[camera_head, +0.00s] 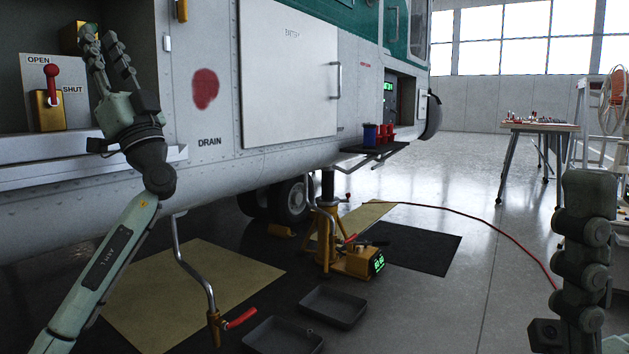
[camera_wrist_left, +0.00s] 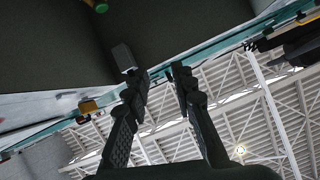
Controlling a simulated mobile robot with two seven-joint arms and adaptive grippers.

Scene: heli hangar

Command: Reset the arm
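My left arm (camera_head: 105,255) comes in from the lower left and reaches up in front of the helicopter's side. My left gripper (camera_head: 106,40) points upward, beside an open bay with a red-knobbed lever. Its two fingers are apart with nothing between them; the left wrist view shows the same gap (camera_wrist_left: 157,74), with hangar roof trusses behind. The gripper appears apart from the lever. On the right edge, pale green jointed parts of my right arm (camera_head: 585,250) stand upright. They seem to include its gripper, seen edge-on, so its fingers' spacing is hidden.
The red-knobbed lever (camera_head: 52,82) stands upright on an OPEN/SHUT plate. The bay's ledge (camera_head: 60,148) lies close behind my left wrist. A drain pipe with a red-handled valve (camera_head: 225,320) hangs below. A yellow jack (camera_head: 325,240) and black trays (camera_head: 333,305) stand on the floor.

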